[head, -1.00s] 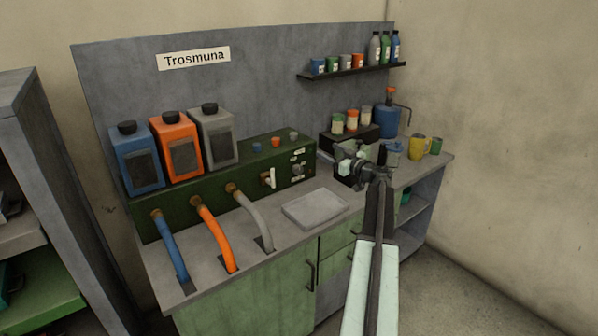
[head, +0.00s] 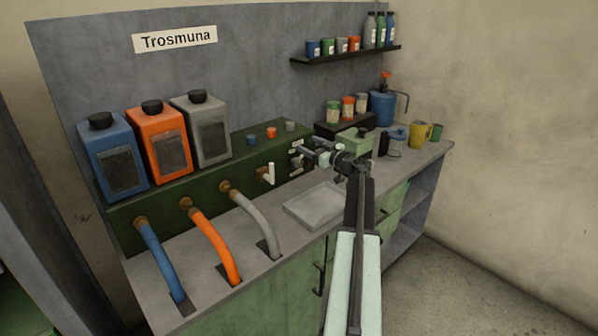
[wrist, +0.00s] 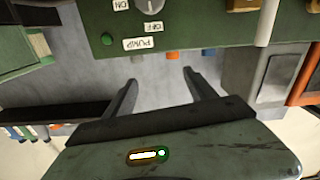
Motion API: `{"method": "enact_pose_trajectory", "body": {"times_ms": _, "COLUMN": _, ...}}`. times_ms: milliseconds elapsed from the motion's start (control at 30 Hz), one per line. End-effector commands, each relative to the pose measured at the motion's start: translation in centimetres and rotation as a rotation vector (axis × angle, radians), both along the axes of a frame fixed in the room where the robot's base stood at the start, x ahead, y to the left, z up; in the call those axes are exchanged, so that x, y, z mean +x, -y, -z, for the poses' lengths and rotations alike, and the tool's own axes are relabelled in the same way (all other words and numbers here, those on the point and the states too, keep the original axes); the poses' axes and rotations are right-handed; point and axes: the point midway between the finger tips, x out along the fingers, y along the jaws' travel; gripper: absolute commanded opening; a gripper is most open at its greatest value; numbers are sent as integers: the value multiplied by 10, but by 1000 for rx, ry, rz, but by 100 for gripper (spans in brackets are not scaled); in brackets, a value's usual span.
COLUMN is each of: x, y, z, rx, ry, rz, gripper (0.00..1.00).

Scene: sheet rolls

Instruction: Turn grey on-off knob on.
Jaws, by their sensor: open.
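The grey knob (wrist: 150,4) shows at the top edge of the upside-down wrist view, cut off by the frame, with a white mark on it. An ON label (wrist: 120,4) and an OFF label (wrist: 153,27) sit beside it on the green panel, and a PUMP label (wrist: 143,43) is close by.
A white lever (head: 270,174) sticks out left of the knob. A grey tray (head: 314,204) lies on the counter below. Small blue, orange and grey caps (head: 271,133) stand on the panel box.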

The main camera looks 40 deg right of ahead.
Motion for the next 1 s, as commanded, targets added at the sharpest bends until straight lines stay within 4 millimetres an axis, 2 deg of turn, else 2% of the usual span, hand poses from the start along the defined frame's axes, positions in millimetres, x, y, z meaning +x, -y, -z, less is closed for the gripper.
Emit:
{"method": "enact_pose_trajectory", "body": {"times_ms": 33, "x": -1, "y": 1, "z": 16, "rx": 0, "ry": 0, "rz": 2, "gripper": 65}}
{"method": "enact_pose_trajectory", "body": {"times_ms": 200, "x": -6, "y": 7, "z": 35, "rx": 0, "ry": 0, "rz": 10, "gripper": 65}}
{"method": "enact_pose_trajectory", "body": {"times_ms": 433, "x": -13, "y": 14, "z": 36, "rx": 0, "ry": 0, "rz": 20, "gripper": 65}}
{"method": "enact_pose_trajectory", "body": {"times_ms": 567, "x": -15, "y": 16, "z": 44, "rx": 0, "ry": 0, "rz": 23, "gripper": 65}}
{"method": "enact_pose_trajectory", "body": {"times_ms": 767, "x": -16, "y": 17, "z": 76, "rx": 0, "ry": 0, "rz": 25, "gripper": 65}}
{"method": "enact_pose_trajectory", "body": {"times_ms": 1000, "x": -16, "y": 17, "z": 127, "rx": 0, "ry": 0, "rz": 26, "gripper": 65}}
